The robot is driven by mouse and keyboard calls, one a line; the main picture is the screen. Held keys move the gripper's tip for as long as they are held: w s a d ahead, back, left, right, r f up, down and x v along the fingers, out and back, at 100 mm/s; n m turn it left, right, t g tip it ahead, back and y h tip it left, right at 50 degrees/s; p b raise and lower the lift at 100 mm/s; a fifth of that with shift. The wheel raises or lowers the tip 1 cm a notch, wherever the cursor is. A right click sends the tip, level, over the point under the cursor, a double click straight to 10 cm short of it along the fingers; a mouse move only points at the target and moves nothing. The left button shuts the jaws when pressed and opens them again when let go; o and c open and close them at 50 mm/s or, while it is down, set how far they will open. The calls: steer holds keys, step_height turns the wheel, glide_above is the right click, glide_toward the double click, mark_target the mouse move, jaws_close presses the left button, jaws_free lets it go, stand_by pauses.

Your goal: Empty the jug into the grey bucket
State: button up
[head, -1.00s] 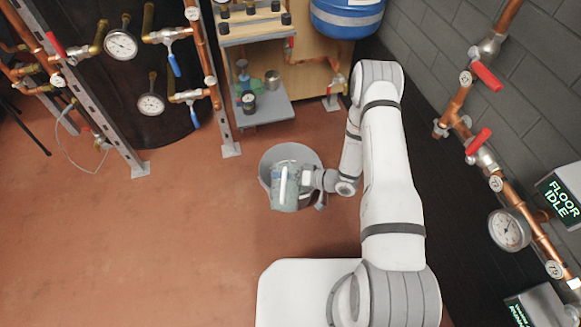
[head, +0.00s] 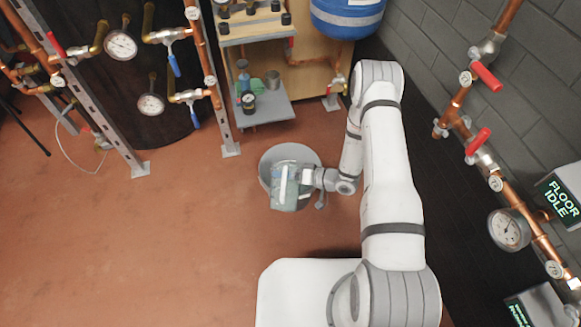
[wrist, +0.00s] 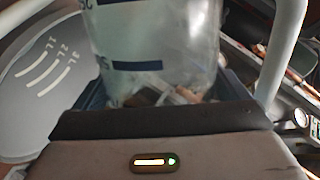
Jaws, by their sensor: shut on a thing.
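The clear jug (head: 285,193) with blue markings is held over the near part of the grey bucket (head: 290,149), which stands on the floor. The jug looks tilted in the head view, though its exact angle is hard to tell. My gripper (head: 306,180) is shut on the jug from the right. In the wrist view, the jug (wrist: 155,45) rises just beyond my gripper (wrist: 150,105), and the bucket's grey wall (wrist: 45,75) with pale litre marks shows at left. The jug's mouth, its contents and any stream are not clearly visible.
A low grey shelf (head: 265,108) with small items stands behind the bucket. Pipe racks with gauges (head: 121,44) are at left, and copper pipes with red valve handles (head: 486,76) run along the right wall. The floor (head: 130,235) at left is clear.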

steer(key=shift+w+f+m+g, duration=0.45)
steer(key=shift+m+g, duration=0.15)
steer(key=shift+m, duration=0.3)
stand_by(4.8)
steer(key=shift+w+d+f+m+g+b, duration=0.1)
steer(key=shift+w+m+g+b, duration=0.05)
steer(key=shift+w, duration=0.25)
steer(key=shift+w+d+f+m+g+b, duration=0.1)
steer(key=shift+w+m+g+b, duration=0.05)
steer(key=shift+w, duration=0.2)
stand_by(1.6)
